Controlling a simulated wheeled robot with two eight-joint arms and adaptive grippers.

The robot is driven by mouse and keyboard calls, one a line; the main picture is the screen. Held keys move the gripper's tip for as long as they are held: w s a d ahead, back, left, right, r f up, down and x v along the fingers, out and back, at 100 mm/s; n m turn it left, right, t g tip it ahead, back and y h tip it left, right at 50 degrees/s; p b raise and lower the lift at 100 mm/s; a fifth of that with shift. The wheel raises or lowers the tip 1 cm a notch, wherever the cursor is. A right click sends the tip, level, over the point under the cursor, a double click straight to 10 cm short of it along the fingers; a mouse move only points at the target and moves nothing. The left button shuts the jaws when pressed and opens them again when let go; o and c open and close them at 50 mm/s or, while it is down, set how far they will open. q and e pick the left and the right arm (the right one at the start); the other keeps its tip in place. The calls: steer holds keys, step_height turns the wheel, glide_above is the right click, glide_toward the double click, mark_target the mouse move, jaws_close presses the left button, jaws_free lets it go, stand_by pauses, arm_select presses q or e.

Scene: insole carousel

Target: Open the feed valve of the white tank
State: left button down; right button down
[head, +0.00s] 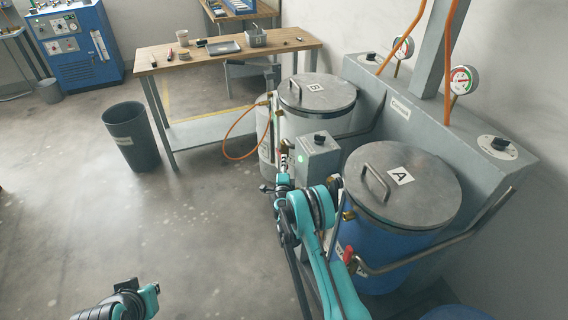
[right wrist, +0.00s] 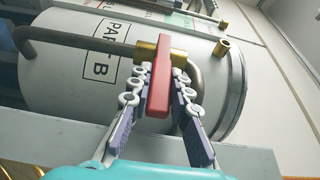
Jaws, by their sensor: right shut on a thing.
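The white tank (head: 300,125) has a grey lid marked B and stands behind the blue tank in the head view. In the right wrist view, the white tank (right wrist: 75,65) carries a "PART B" label. Its red valve lever (right wrist: 160,88) sits on a brass valve body (right wrist: 176,55) on a grey pipe (right wrist: 85,45). The lever lies crosswise to the pipe. My right gripper (right wrist: 163,80) is shut on the lever, one finger on each side. In the head view my right gripper (head: 284,158) is partly hidden at the white tank. Part of my left arm shows at bottom left; its fingers cannot be made out.
The blue tank (head: 385,240), lid marked A, stands beside my right arm, with its own red lever (head: 348,255). A grey control box (head: 318,158) with a green light stands between the tanks. A bin (head: 132,137) and workbench (head: 215,58) stand farther back. The left floor is clear.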

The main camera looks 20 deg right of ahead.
steer(key=shift+r, duration=0.1)
steer(key=shift+w+r+n+g+y+p, duration=0.2)
steer(key=shift+r+n+g+y+p, duration=0.35)
steer(key=shift+r+g+p, duration=1)
steer(key=shift+w+r+n+g+p, duration=0.15)
steer(key=shift+r+n+g+p, duration=0.1)
steer(key=shift+g+p, duration=0.35)
steer(key=shift+w+r+n+g+p, duration=0.3)
steer(key=shift+w+r+g+p, duration=0.15)
steer(key=shift+g+p, duration=0.4)
steer(key=c, duration=1.4)
jaws_free()
steer(key=shift+d, duration=0.1)
steer(key=shift+s+y, duration=0.1)
steer(key=shift+y, duration=0.15)
